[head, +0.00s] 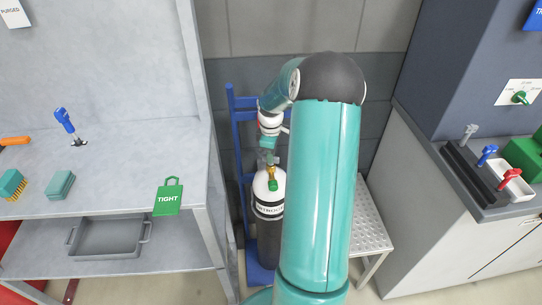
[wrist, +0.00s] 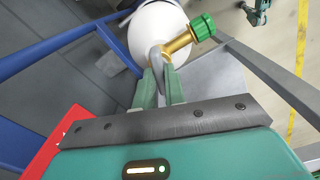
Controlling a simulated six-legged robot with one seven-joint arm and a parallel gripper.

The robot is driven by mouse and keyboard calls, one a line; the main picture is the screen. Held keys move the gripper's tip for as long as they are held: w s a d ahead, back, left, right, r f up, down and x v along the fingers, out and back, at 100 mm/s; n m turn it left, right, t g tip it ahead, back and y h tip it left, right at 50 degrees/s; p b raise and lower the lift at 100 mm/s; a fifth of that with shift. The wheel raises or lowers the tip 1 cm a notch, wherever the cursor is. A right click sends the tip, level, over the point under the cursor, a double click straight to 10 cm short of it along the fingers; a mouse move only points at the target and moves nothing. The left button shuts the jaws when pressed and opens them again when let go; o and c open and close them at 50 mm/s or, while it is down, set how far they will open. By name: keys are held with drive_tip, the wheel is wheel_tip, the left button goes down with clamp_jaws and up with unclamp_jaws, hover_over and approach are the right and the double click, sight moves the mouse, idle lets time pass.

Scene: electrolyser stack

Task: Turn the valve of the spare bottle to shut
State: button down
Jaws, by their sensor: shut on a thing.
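The spare bottle (head: 268,225) stands upright in the blue rack, with a white shoulder, a dark body and a partly hidden label. Its brass valve (wrist: 178,46) carries a green cap (wrist: 202,27) pointing to the upper right in the wrist view; the cap also shows in the head view (head: 272,185). A grey handle (wrist: 156,57) sits at the valve, between the fingertips. My gripper (wrist: 160,78) is shut on this grey handle. In the head view my gripper (head: 269,152) is directly above the bottle's valve, and my arm hides the bottle's right side.
The blue rack (head: 241,150) rises close behind and left of the bottle. A perforated platform (head: 369,225) lies right of my arm, and a counter (head: 430,190) stands farther right.

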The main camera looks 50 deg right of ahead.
drive_tip(key=shift+m, duration=0.3)
drive_tip(key=m, duration=0.4)
drive_tip(key=shift+m, duration=0.3)
drive_tip(key=shift+m, duration=2.2)
